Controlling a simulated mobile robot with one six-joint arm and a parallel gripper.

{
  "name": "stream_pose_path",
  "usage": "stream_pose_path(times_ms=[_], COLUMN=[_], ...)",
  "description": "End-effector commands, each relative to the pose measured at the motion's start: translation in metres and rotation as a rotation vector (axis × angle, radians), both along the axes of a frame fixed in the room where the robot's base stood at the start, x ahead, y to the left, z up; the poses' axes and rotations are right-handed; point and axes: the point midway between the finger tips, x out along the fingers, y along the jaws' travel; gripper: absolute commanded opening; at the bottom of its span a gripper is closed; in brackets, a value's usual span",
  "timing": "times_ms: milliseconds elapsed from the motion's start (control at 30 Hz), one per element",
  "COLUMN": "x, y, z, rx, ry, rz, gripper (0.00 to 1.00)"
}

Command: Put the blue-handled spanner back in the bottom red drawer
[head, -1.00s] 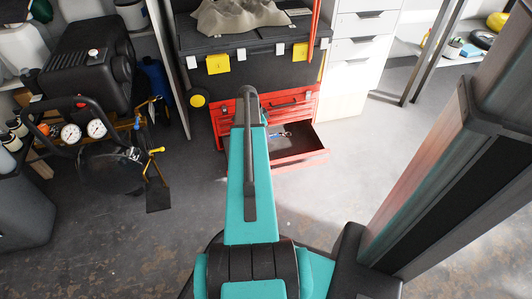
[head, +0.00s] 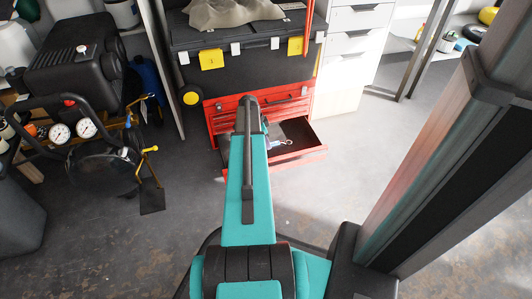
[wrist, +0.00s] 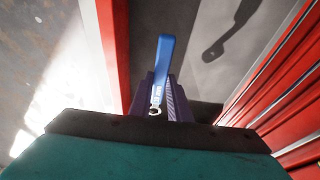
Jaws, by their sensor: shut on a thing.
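The blue-handled spanner (wrist: 165,55) is held in my gripper (wrist: 162,86), between two purple fingers shut on its metal end. The blue handle points away from the wrist, toward the top of the wrist view. The spanner is above the grey floor of the open bottom red drawer (head: 306,157), and its dark shadow falls there, apart from it. The drawer's red wall (wrist: 113,45) is close on the left in the wrist view. In the head view my arm hides most of the gripper and part of the drawer.
The red cabinet's upper drawer fronts (wrist: 290,90) are close on the right in the wrist view. A black toolbox (head: 250,72) stands above the red cabinet. A compressor (head: 75,75) is at left, white drawers (head: 350,50) at right. The floor before the drawer is clear.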

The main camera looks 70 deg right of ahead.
Motion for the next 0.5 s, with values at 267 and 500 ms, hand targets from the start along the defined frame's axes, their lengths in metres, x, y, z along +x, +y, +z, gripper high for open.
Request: stream_pose_path(times_ms=[267,500], x=[0.0005,0.0008], y=[0.0,0.0001], z=[-0.0138,-0.0149], rx=[-0.001,-0.001], ry=[0.0,0.0], rz=[0.001,0.001], gripper=[0.0,0.0])
